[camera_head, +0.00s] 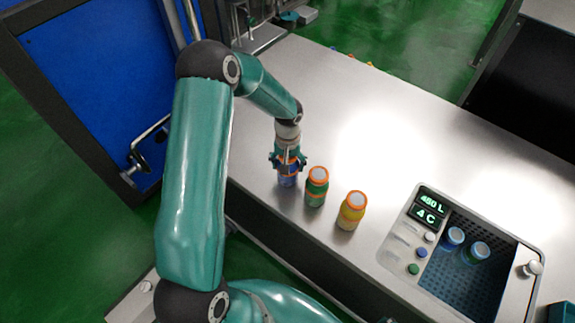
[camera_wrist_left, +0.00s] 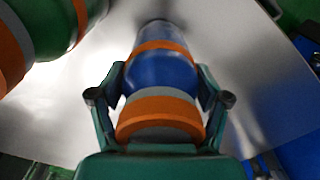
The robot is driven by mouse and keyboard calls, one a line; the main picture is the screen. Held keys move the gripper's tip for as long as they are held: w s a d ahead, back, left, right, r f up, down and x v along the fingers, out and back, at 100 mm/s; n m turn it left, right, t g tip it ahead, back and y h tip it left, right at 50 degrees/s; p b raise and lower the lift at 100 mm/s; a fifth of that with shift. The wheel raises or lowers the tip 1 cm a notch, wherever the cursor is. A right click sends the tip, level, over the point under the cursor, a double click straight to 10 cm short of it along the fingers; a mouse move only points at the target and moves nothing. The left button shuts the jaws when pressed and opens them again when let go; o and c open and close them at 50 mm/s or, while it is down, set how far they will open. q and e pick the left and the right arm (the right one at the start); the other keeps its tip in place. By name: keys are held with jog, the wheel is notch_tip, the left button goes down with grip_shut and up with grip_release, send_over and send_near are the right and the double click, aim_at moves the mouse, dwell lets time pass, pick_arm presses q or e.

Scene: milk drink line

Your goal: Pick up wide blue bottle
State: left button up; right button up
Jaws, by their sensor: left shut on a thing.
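The wide blue bottle (camera_head: 287,181) with an orange cap stands upright on the metal counter at the left end of a row of bottles. My left gripper (camera_head: 288,162) comes down on it from above and is shut around its upper part, covering most of it in the head view. In the left wrist view the blue bottle (camera_wrist_left: 160,72) lies between the two fingers, with its orange and grey cap (camera_wrist_left: 160,118) nearest the camera. I cannot tell whether its base touches the counter. My right gripper is not in view.
A green bottle (camera_head: 317,187) stands close to the right of the blue one, then a yellow bottle (camera_head: 351,211). A sunken tray (camera_head: 460,290) with two blue-topped bottles (camera_head: 453,238) and a display panel (camera_head: 427,206) is at the right.

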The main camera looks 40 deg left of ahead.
pick_arm(q)
jog(key=shift+r, duration=0.15)
notch_tip(320, 180, up, 20)
jog(key=b, duration=0.2)
dwell(0.9)
